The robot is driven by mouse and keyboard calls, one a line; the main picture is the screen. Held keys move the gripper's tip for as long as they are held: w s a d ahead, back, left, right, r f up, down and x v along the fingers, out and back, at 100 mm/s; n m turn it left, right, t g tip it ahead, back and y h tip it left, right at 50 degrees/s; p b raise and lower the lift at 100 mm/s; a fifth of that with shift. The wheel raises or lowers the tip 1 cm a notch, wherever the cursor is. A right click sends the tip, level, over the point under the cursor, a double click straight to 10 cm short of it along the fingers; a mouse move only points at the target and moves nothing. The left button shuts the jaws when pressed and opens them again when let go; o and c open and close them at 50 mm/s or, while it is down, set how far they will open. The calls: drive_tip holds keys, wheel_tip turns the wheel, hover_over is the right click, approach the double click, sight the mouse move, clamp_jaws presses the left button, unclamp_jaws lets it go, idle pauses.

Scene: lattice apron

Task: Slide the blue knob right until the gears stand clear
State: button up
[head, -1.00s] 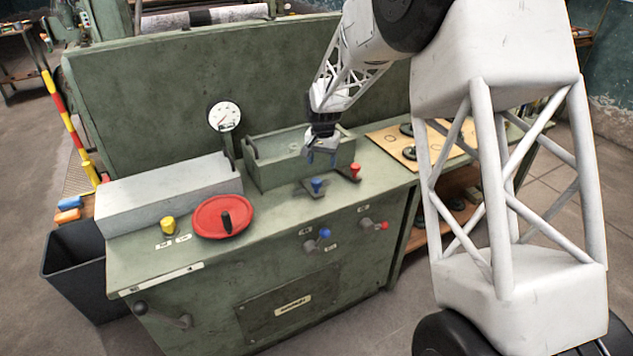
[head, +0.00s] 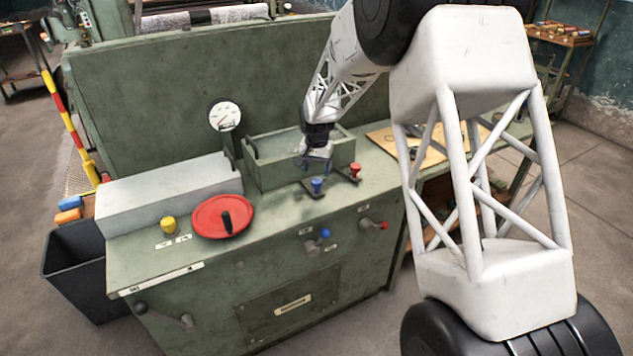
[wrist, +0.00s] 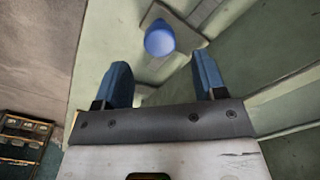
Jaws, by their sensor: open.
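The blue knob (head: 317,183) stands upright on a small dark plate on top of the green machine, left of a red knob (head: 355,170). My gripper (head: 318,163) hangs just above and behind the blue knob, apart from it, with nothing held. In the wrist view the blue knob (wrist: 160,40) lies ahead of the two blue fingers (wrist: 163,80), roughly between their lines. The fingers are spread open. A green open-topped box (head: 285,175) sits behind the knobs; its inside is mostly hidden, and I cannot make out the gears there.
A red handwheel (head: 223,217) and a yellow knob (head: 168,225) are on the left of the machine top. A second blue knob (head: 325,233) and a red-tipped lever (head: 383,226) are on the front face. A wooden board (head: 425,148) lies to the right, partly hidden by my arm.

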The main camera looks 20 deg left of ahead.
sight(317, 181)
drive_tip(key=shift+f, duration=2.75)
clamp_jaws()
drive_tip(key=shift+w+d, duration=0.55)
drive_tip(key=shift+w, duration=0.05)
unclamp_jaws()
drive_tip(key=shift+r, duration=0.15)
